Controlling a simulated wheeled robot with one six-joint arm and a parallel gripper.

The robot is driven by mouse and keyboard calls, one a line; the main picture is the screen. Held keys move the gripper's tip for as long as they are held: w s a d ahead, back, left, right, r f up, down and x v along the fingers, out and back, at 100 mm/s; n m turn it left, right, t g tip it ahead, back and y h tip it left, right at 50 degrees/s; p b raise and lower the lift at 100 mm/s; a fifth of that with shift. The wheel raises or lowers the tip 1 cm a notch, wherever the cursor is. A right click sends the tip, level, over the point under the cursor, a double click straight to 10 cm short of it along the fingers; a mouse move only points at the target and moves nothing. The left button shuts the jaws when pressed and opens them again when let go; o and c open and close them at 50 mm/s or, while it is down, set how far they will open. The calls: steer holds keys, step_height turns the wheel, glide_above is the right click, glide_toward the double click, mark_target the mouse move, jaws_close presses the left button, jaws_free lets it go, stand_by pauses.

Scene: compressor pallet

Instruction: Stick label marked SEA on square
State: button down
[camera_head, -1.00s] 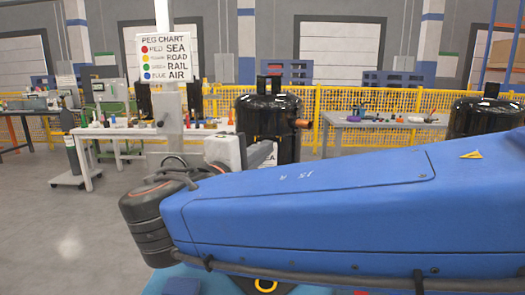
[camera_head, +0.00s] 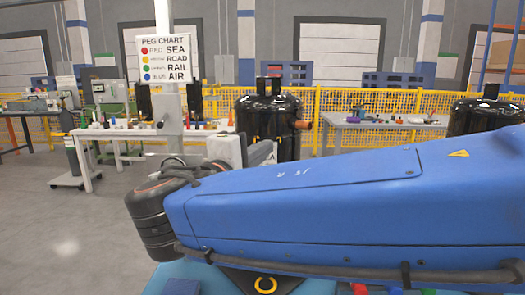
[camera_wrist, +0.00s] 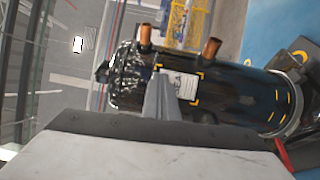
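In the wrist view a black compressor (camera_wrist: 225,92) lies sideways across the picture; it stands upright in the head view (camera_head: 270,122). Yellow corner marks on its side outline the square (camera_wrist: 203,74). A white label (camera_wrist: 184,86) with small, unreadable print lies within these corners as seen from the wrist. My gripper (camera_wrist: 161,78) is in front of the square, its fingers together as one narrow grey wedge at the label's left edge. It appears shut on the label. Whether the label touches the compressor cannot be told. In the head view my arm hides much of the gripper.
Copper pipe stubs (camera_wrist: 211,48) stick out of the compressor near the square. A peg chart (camera_head: 164,59) lists SEA as red. A table with small items (camera_head: 110,131) stands left, another table (camera_head: 385,122) right. A yellow fence (camera_head: 350,98) runs behind. Open floor (camera_head: 60,215) lies front left.

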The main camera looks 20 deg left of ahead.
steer(key=c, duration=2.5)
jaws_free()
steer(key=shift+w, duration=0.1)
steer(key=o, duration=0.5)
